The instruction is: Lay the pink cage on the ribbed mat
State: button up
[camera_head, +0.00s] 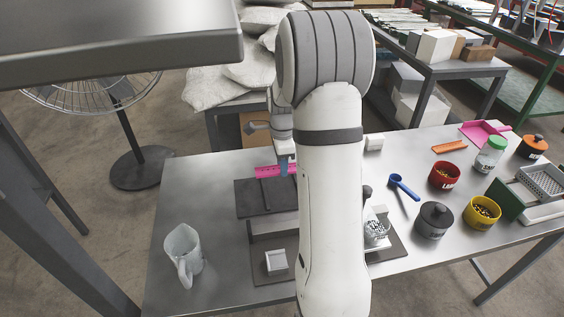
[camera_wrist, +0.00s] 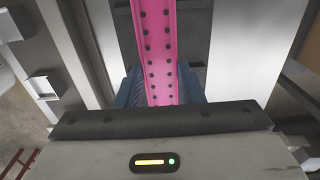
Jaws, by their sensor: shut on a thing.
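The pink cage (camera_wrist: 157,45) is a long channel-like strip with rows of dark dots. In the wrist view it runs up from between the blue fingertips of my gripper (camera_wrist: 160,90), which are shut on it. In the head view part of the cage (camera_head: 268,171) shows as a pink strip at the far edge of a dark mat, with my gripper (camera_head: 285,166) at its right end. My arm hides the rest. The dark mat (camera_head: 262,200) looks raised at its front. I cannot make out ribs on it, nor whether the cage touches it.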

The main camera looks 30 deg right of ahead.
jog(key=shift+f+b, duration=2.55)
jog(key=shift+f, duration=1.15)
jog(key=shift+f+b, duration=0.4)
jog(key=shift+f, duration=0.15)
jog(key=o, duration=0.7)
jog(key=o, duration=0.6)
jog(key=c, duration=0.5)
